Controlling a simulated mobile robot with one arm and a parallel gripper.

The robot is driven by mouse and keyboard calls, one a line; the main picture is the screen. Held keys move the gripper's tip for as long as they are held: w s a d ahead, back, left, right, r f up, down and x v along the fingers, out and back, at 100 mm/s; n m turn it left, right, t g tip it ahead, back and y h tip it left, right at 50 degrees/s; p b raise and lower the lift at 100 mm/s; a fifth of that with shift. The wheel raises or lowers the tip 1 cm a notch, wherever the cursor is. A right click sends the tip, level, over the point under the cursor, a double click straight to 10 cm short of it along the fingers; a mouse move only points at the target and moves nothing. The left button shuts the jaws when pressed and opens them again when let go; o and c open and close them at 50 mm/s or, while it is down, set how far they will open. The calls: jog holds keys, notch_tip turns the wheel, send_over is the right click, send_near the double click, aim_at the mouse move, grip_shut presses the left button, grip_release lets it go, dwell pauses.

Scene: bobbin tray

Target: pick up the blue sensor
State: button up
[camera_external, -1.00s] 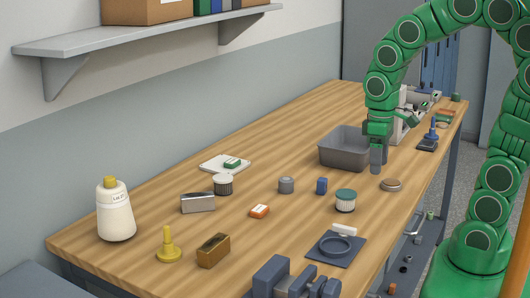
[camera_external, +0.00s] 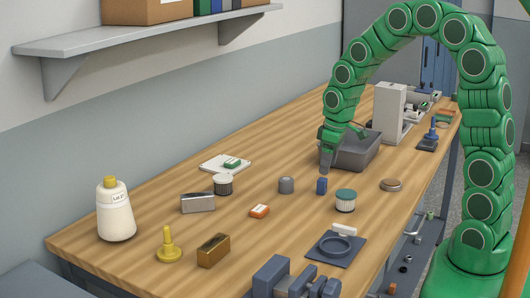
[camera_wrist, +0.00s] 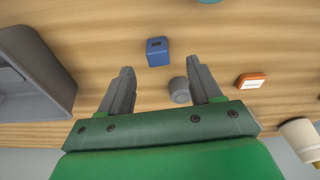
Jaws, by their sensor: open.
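The blue sensor (camera_external: 322,186) is a small upright block on the wooden table. In the wrist view the blue sensor (camera_wrist: 158,52) lies ahead of the fingertips, roughly between their lines and apart from them. My gripper (camera_external: 326,168) is above the table, close over the sensor in the external view. In the wrist view my gripper (camera_wrist: 157,72) has its two grey fingers spread with nothing held between them.
A grey cylinder (camera_external: 286,185) stands left of the sensor and shows near the right finger (camera_wrist: 179,90). A ribbed, green-topped jar (camera_external: 345,201) stands to the right. A grey bin (camera_external: 362,156) is behind. An orange-and-white block (camera_external: 259,211) lies in front left.

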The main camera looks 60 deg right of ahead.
aim_at(324, 180)
jog(key=shift+w+d+f, duration=0.1)
jog(key=shift+w+f, duration=0.2)
jog(key=shift+f, duration=1)
jog(key=shift+w+a+f, duration=0.1)
jog(key=shift+w+f, duration=0.2)
jog(key=shift+f, duration=0.95)
jog(key=shift+w+d+f, duration=0.1)
jog(key=shift+w+f, duration=0.2)
jog(key=shift+f, duration=1)
jog(key=shift+c, duration=0.5)
jog(key=c, duration=0.9)
